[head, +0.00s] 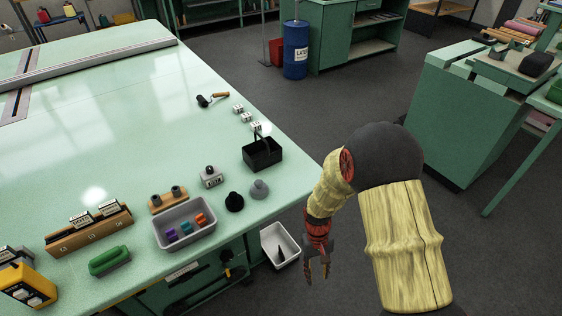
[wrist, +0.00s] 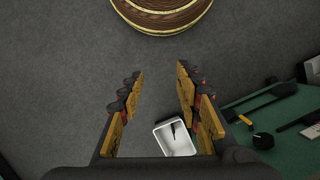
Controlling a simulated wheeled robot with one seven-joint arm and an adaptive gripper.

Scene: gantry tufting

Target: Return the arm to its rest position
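My gripper (head: 318,272) hangs beside the right edge of the green table, off the tabletop and pointing down. In the wrist view my gripper (wrist: 157,100) has its two fingers spread apart with nothing between them. My yellow and black arm is bent, with the forearm dropping on the right of the head view. Below the fingers the dark grey floor (wrist: 60,60) shows.
A white bin (head: 270,255) stands near the gripper, by the table. A green cabinet (head: 450,140) stands right; floor between is open.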

